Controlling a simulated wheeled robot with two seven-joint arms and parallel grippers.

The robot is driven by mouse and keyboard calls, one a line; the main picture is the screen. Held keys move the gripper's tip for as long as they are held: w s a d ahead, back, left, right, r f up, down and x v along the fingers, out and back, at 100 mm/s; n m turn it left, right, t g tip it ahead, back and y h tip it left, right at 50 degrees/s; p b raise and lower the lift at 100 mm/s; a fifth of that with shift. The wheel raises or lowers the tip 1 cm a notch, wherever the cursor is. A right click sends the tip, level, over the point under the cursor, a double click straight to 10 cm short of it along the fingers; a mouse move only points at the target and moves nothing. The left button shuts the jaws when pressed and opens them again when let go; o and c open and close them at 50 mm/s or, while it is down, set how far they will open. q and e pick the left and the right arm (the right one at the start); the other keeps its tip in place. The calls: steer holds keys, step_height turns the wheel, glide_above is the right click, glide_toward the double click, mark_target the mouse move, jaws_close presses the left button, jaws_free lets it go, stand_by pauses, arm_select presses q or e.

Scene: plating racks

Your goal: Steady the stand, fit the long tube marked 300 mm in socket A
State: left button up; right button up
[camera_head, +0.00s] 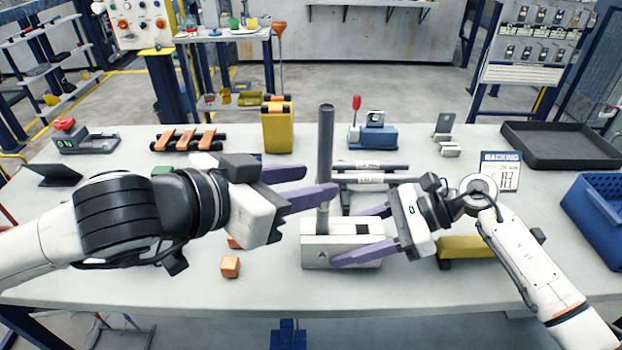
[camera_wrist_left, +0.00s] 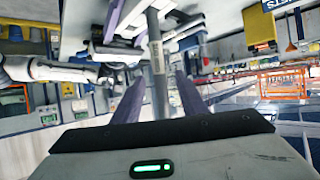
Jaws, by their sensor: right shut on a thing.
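The stand (camera_head: 316,250) is a pale block near the table's front, marked A. A long dark grey tube (camera_head: 326,130) rises upright from above the A; its lower end appears to be in the socket there, though the seating depth is hidden. The tube (camera_wrist_left: 155,50) also shows in the left wrist view, with a small label. My left gripper (camera_head: 321,180) is open around the tube, a finger on either side with gaps visible in the wrist view. My right gripper (camera_head: 347,237) is shut on the stand from its right side.
Other tubes (camera_head: 372,178) lie on a rack behind the stand. Orange cubes (camera_head: 230,266) lie left of the stand. A yellow block (camera_head: 475,247) is behind my right arm. A blue bin (camera_head: 600,215) and dark tray (camera_head: 560,148) are at the right.

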arm_select(q)
steer(key=v, duration=0.6)
arm_select(e)
steer(key=o, duration=1.3)
steer(key=shift+d, duration=0.1)
steer(key=v, duration=1.2)
